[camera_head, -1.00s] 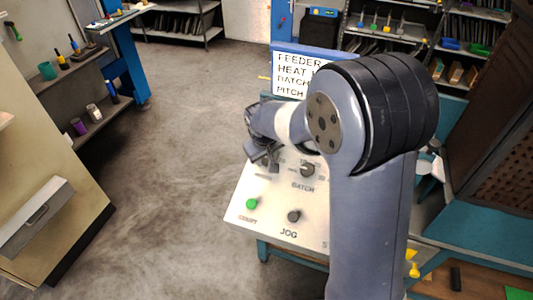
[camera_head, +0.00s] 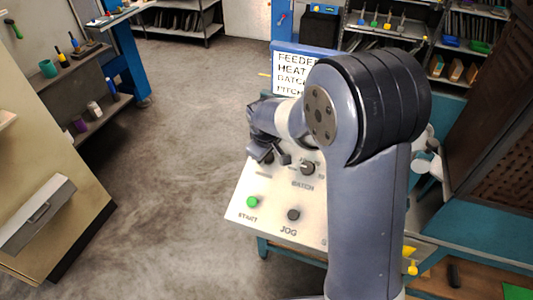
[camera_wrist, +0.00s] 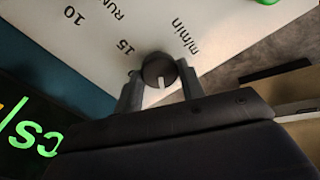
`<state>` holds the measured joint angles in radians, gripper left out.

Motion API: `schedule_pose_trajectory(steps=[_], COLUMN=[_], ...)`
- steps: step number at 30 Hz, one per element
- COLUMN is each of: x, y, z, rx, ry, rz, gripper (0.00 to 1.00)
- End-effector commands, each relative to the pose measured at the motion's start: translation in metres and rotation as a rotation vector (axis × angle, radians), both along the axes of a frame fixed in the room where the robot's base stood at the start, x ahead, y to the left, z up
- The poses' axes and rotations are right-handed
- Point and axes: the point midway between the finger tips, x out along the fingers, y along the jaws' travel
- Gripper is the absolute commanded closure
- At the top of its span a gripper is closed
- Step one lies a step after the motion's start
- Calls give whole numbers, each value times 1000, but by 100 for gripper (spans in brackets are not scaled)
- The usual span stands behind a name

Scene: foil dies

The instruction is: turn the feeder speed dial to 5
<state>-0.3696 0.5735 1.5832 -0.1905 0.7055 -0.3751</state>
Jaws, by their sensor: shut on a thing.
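The dial, a dark round knob (camera_wrist: 158,70) with a white pointer line, sits on the white control panel (camera_wrist: 80,50) in the wrist view. The printed marks 10 and 15, "RUN" and "m/min" show around it. Its pointer line is toward the bottom of the picture, toward my gripper's body; the marks on that side are hidden. My gripper (camera_wrist: 160,88) is shut on the dial, one finger on each side. In the head view my gripper (camera_head: 271,158) is at the panel's upper left, covering most of the dial.
On the panel (camera_head: 265,228) are another dark knob (camera_head: 307,168) right of my gripper, a green START button (camera_head: 252,202) and a dark JOG button (camera_head: 293,214). A sign (camera_head: 290,73) listing settings stands behind. Green display characters (camera_wrist: 36,142) show lower left in the wrist view.

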Motion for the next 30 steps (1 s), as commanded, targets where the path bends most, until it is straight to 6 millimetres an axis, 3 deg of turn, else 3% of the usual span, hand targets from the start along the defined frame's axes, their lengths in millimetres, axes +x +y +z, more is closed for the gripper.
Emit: schedule_pose_trajectory(steps=[3,4,12,22,30], x=[0,0,0,-1,-14], y=[0,0,0,0,2], z=[0,0,0,6,48], rx=[-1,-1,-1,0,3], ry=[-1,-1,-1,-3,-6], rz=[2,2,1,0,1], gripper=[85,62,41,41,41])
